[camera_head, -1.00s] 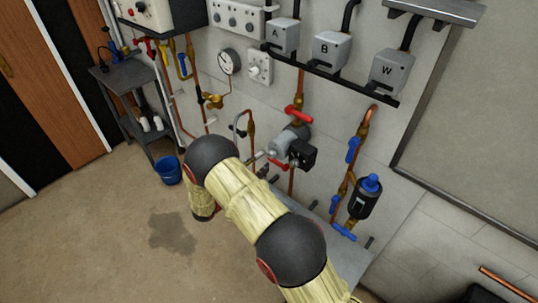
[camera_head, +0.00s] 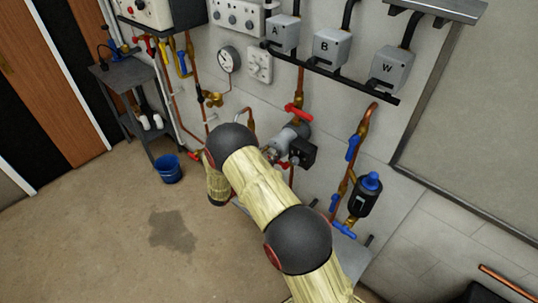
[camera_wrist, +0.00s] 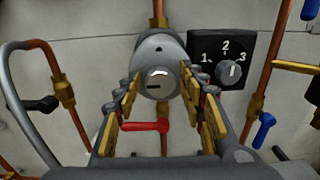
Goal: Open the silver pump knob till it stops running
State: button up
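The pump (camera_head: 290,138) is a grey round body with a black box, on a copper pipe on the wall. In the wrist view, the silver knob (camera_wrist: 158,84) is a round disc with a dark, roughly level slot at the centre of the grey pump face. My gripper (camera_wrist: 159,90) is open, its brass-padded fingers to the left and right of the knob, with nothing seen between them but the pump face behind. Whether the fingertips touch the pump, I cannot tell. In the head view my arm hides most of my gripper. No running water is visible.
The black box (camera_wrist: 222,60) with a dial marked 1, 2, 3 sits right of the pump face. A red lever (camera_wrist: 147,126) is below it. A bent grey pipe (camera_wrist: 12,85) stands left, a blue lever (camera_wrist: 263,131) lower right. A blue bucket (camera_head: 168,169) stands on the floor.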

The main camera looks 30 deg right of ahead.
jog(key=c, duration=0.9)
